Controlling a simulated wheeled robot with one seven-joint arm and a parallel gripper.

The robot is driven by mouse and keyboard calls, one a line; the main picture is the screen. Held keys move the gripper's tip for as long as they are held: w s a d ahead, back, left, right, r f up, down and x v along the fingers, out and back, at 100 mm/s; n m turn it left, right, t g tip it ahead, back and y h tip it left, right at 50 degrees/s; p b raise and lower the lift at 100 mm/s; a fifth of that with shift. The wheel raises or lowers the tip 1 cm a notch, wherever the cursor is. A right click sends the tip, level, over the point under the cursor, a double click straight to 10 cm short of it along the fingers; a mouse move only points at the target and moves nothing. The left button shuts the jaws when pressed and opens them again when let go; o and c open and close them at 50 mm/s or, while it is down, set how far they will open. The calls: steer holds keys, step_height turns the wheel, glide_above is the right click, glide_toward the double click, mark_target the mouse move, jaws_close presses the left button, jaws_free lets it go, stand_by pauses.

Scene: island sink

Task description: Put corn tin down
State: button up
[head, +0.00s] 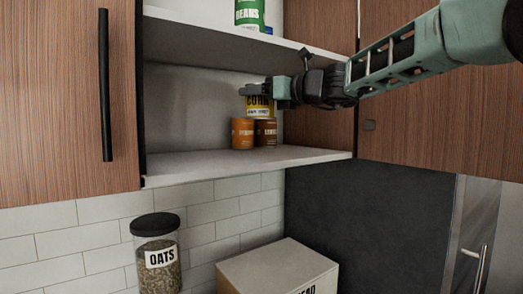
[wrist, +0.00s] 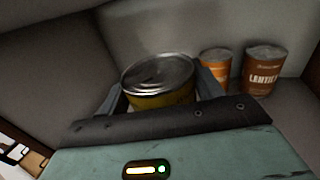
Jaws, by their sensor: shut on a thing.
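The corn tin (head: 260,105) is yellow with a "CORN" label. In the head view it is inside the open cupboard above the lower shelf (head: 215,165), in front of or above two small tins. My gripper (head: 262,91) reaches in from the right and is shut on the corn tin. In the wrist view the corn tin (wrist: 160,80) shows its metal lid between the two fingers of my gripper (wrist: 165,100). Its base is hidden in the wrist view, and I cannot tell whether it touches anything below.
An orange tin (head: 243,133) and a brown lentils tin (head: 266,132) stand on the lower shelf. The left part of that shelf is bare. A green beans tin (head: 249,14) stands on the upper shelf (head: 230,40). An oats jar (head: 157,250) and a box (head: 280,268) are below.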

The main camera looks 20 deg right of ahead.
step_height(320, 180, down, 9)
steer(key=shift+f, duration=0.15)
stand_by(0.4)
steer(key=shift+f, duration=0.2)
steer(key=o, duration=1.2)
steer(key=shift+o, duration=0.2)
steer(key=shift+r, duration=0.15)
steer(key=b+v, duration=0.3)
steer(key=v, duration=0.9)
steer(key=shift+b, duration=0.35)
steer(key=shift+s, duration=0.1)
